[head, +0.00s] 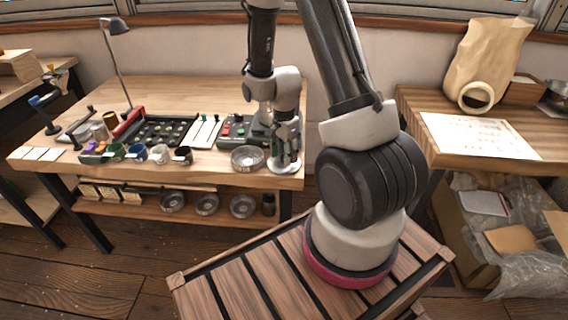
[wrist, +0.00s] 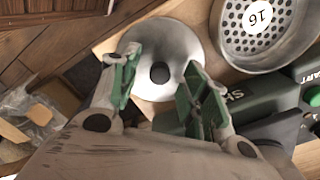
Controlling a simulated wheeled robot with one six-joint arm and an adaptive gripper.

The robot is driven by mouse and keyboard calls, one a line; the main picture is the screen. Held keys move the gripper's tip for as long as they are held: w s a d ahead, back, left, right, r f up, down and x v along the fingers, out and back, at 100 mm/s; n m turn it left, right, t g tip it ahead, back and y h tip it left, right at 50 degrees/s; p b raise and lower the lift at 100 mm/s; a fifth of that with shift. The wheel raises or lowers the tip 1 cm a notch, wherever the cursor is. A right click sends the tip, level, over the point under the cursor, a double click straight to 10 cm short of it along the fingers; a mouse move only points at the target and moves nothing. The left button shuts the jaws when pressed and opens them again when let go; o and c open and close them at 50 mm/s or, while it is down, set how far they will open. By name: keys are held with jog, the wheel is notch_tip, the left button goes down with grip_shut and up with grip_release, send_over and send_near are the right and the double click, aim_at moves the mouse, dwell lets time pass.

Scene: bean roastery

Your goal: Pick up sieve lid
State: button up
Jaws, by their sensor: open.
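The sieve lid (wrist: 163,34) is a round, shiny metal disc with a dark round knob (wrist: 160,72) at its middle. It lies flat on the wooden table (wrist: 97,47) near the edge. In the head view the lid (head: 283,169) shows at the table's right front corner, partly hidden by my gripper (head: 286,158). In the wrist view my gripper (wrist: 162,62) is open, its green-padded fingers on either side of the knob and apart from it. Nothing is held. The exact height above the lid is hard to tell.
A metal sieve marked 16 (wrist: 262,55) lies right beside the lid; it also shows in the head view (head: 248,158). A dark green machine (head: 238,130) stands behind. Several cups (head: 160,154) line the table front. Floor is open past the table's edge.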

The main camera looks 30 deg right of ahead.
jog(key=shift+f, duration=0.2)
grip_shut()
